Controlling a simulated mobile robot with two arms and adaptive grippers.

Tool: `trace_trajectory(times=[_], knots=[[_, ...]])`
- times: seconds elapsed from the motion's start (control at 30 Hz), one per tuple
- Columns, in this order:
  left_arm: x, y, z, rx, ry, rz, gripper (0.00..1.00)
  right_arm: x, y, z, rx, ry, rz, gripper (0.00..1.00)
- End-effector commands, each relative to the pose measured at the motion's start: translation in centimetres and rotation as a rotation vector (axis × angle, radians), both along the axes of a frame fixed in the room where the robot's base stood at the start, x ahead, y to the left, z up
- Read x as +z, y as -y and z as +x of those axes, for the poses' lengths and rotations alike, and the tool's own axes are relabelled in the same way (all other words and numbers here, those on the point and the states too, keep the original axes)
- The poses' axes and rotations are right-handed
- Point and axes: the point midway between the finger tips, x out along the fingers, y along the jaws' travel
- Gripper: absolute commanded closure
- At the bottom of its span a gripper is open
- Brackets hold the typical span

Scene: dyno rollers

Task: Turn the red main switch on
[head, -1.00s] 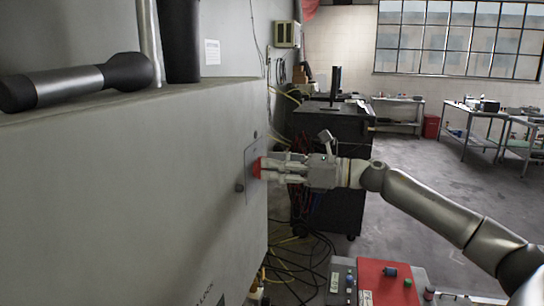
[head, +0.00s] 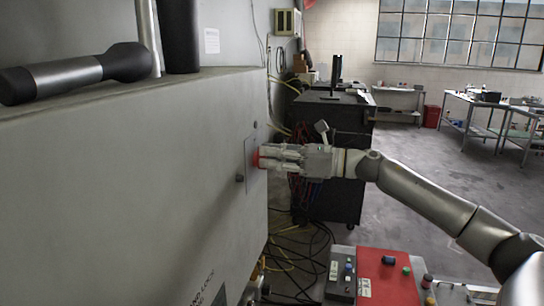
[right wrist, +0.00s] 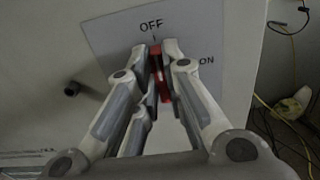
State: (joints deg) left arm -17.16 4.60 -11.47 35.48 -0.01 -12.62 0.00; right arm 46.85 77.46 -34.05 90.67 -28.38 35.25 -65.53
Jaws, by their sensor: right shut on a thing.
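The red main switch (right wrist: 158,72) is on a grey plate (right wrist: 105,42) marked OFF at the top and ON to the right. In the right wrist view its handle points up towards OFF, perhaps slightly tilted. In the head view the red switch (head: 256,158) shows on the side of the big grey cabinet. My right gripper (head: 266,158) is at the switch; in the right wrist view its fingers (right wrist: 160,55) are shut on the red handle from both sides. The fingers hide part of the switch. My left gripper is not in view.
The grey cabinet (head: 130,180) fills the left, with a black-and-silver cylinder (head: 70,78) on top. A small black knob (right wrist: 71,89) sticks out beside the plate. A red control box (head: 388,275) is below my right arm. Cables (head: 290,255) lie on the floor.

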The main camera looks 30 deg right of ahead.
Motion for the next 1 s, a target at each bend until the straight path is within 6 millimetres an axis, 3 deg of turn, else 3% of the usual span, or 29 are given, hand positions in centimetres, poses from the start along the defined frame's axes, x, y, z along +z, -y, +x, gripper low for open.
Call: trace_trajectory(times=[0.37,1.0], knots=[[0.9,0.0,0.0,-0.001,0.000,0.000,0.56,0.1,0.2,0.2,-0.001,-0.130,0.149,1.00],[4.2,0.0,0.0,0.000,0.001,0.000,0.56,-0.1,0.7,0.6,-0.001,-0.524,0.608,1.00]])
